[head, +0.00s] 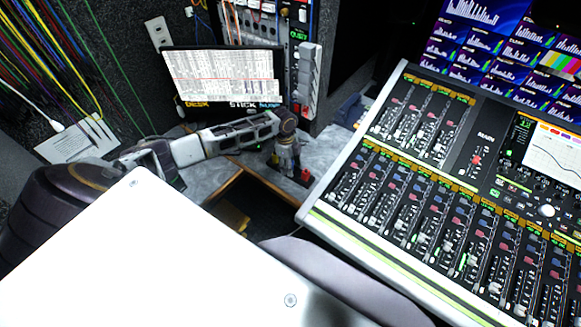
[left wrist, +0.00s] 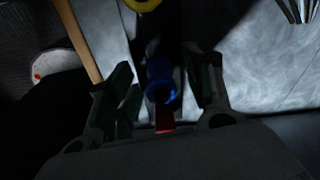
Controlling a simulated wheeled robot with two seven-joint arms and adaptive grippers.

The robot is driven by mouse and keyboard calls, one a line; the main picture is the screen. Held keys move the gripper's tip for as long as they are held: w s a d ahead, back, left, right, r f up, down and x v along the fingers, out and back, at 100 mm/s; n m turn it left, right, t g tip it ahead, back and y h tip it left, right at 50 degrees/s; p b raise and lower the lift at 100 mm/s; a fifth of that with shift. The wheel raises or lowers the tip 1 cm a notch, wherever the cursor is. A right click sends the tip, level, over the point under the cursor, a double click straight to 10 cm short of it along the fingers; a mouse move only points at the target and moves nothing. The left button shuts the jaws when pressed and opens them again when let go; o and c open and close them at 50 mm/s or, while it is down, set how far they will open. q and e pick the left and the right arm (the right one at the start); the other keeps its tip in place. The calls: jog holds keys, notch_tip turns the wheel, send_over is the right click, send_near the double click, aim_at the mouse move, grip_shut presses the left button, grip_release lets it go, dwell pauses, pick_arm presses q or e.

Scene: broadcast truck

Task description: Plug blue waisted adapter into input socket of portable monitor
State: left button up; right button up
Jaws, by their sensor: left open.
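The portable monitor (head: 222,78) stands at the back left of the grey desk with a lit waveform screen; I cannot make out its input socket. My left gripper (head: 288,170) points down at the desk, right of and in front of the monitor. In the left wrist view, the blue adapter (left wrist: 160,84) lies between the two spread fingers of the left gripper (left wrist: 163,88), with a visible gap on each side. The picture is dark, so its waist is hard to see. The left gripper hides the adapter in the head view. My right gripper is not in view.
A red piece (left wrist: 165,118) shows beside the adapter, and a yellow ring (left wrist: 143,4) lies beyond it. A large mixing console (head: 440,200) fills the right. A wood-edged opening (head: 232,181) lies in front of the desk. Cables (head: 75,50) hang at the left wall.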

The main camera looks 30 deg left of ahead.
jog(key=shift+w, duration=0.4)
pick_arm(q)
jog(key=shift+c, duration=0.4)
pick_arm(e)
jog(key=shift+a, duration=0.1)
pick_arm(q)
jog(key=shift+c, duration=1.2)
jog(key=c, duration=0.7)
jog(key=shift+c, duration=0.2)
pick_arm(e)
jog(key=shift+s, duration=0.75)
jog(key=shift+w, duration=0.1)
